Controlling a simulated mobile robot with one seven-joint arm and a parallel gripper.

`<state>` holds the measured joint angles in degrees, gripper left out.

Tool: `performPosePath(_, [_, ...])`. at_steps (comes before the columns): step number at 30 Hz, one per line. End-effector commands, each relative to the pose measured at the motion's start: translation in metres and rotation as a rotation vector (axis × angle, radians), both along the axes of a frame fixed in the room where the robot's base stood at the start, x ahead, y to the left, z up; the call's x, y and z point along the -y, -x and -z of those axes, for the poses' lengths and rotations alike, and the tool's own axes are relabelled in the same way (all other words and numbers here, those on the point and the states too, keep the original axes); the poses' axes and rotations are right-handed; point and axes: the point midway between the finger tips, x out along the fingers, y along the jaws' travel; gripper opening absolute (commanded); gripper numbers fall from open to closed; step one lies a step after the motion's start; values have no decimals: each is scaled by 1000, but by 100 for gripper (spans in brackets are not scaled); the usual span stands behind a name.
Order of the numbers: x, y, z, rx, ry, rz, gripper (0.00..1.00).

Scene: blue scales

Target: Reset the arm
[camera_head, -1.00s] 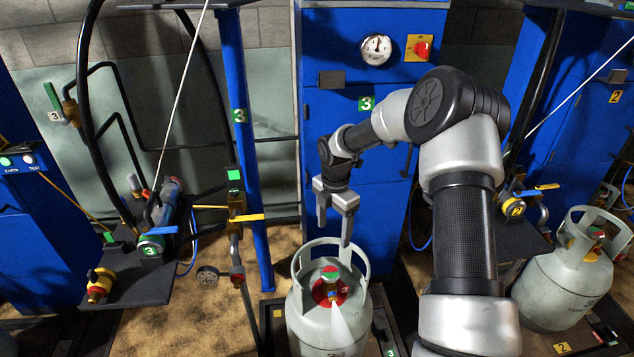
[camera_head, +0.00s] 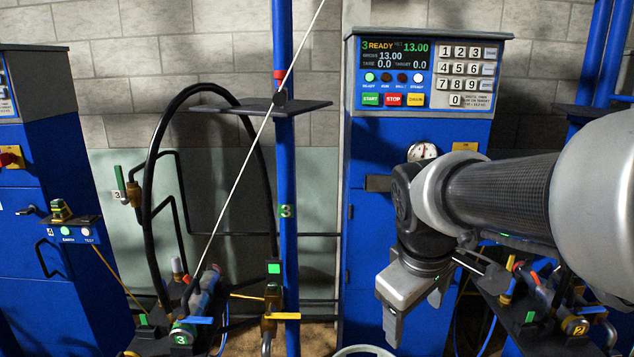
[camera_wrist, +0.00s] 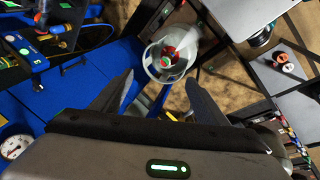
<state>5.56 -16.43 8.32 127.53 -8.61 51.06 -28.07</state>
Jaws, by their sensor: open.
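My gripper (camera_head: 392,320) hangs fingers-down in front of the blue scale cabinet (camera_head: 385,240) marked 3, at the right of centre in the head view. In the wrist view its two fingers (camera_wrist: 160,95) are spread apart with nothing between them. A grey gas cylinder with a red and green valve (camera_wrist: 168,58) stands beyond the fingertips, apart from them. In the head view only the top of its collar ring (camera_head: 363,351) shows at the bottom edge.
The cabinet's display (camera_head: 396,55) reads READY and 13.00. A blue post (camera_head: 286,160) with a black shelf (camera_head: 262,107) and a hanging black hose stands to the left. Another blue cabinet (camera_head: 35,170) is at far left. A filling head with hoses (camera_head: 525,290) sits at right, behind my arm.

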Motion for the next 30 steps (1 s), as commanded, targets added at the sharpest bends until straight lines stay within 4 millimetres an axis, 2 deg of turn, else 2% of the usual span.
performPosePath(1, [-1, 17, -7, 40, -39, 73, 68])
performPosePath(6, [-5, 57, -15, 131, -178, 289, 68])
performPosePath(14, [-13, 101, -14, 212, -375, 523, 68])
performPosePath(16, [-14, 101, -37, 212, -386, 537, 68])
performPosePath(23, [-13, 101, -87, 209, -380, 534, 68])
performPosePath(30, [-13, 101, -165, 209, -379, 533, 68])
